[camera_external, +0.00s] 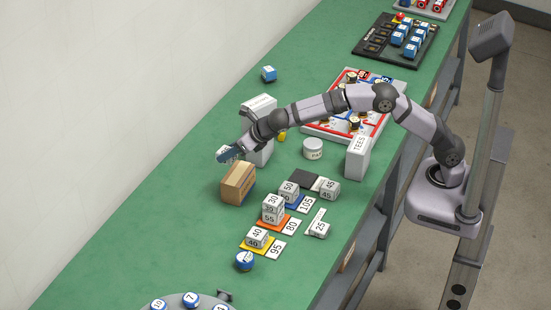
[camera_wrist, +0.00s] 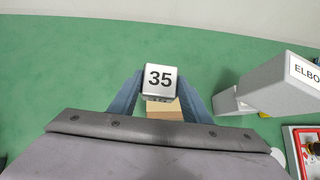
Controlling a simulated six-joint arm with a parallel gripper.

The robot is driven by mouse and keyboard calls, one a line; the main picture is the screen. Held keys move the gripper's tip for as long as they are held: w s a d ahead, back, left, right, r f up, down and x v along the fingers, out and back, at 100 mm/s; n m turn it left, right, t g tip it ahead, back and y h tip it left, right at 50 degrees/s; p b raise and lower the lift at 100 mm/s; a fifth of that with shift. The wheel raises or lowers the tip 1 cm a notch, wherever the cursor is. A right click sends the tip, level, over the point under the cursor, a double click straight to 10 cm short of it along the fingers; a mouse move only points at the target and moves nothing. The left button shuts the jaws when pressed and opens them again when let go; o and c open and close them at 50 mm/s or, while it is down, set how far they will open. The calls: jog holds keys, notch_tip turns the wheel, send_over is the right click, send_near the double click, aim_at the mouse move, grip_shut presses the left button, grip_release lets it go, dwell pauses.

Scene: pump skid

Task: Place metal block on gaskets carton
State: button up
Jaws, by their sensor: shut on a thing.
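My gripper (camera_external: 229,154) has blue fingers shut on a metal block. In the wrist view the block (camera_wrist: 159,82) is silver-grey, marked 35, between the fingertips. In the external view the fingers mostly hide it. A brown cardboard carton (camera_external: 238,184) stands on the green table just below my gripper; I cannot read a gaskets label on it.
An open-flapped white box marked ELBO (camera_wrist: 275,82) stands right of my gripper. A white round tub (camera_external: 313,148) and a white TEES box (camera_external: 358,158) stand to the right. Table left of the carton is clear.

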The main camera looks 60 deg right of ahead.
notch_tip(320, 180, up, 3)
jog(key=m, duration=0.1)
send_over(241, 174)
jog(key=w, duration=0.1)
jog(key=shift+s+f+n+y+p, duration=0.3)
jog(key=shift+s+f+n, duration=0.3)
jog(key=shift+n, duration=0.3)
jog(key=shift+f+b, duration=1.45)
jog(key=shift+f, duration=3.55)
jog(key=shift+f, duration=0.1)
jog(key=shift+f, duration=0.15)
jog(key=o, duration=1.2)
jog(key=shift+o, duration=0.2)
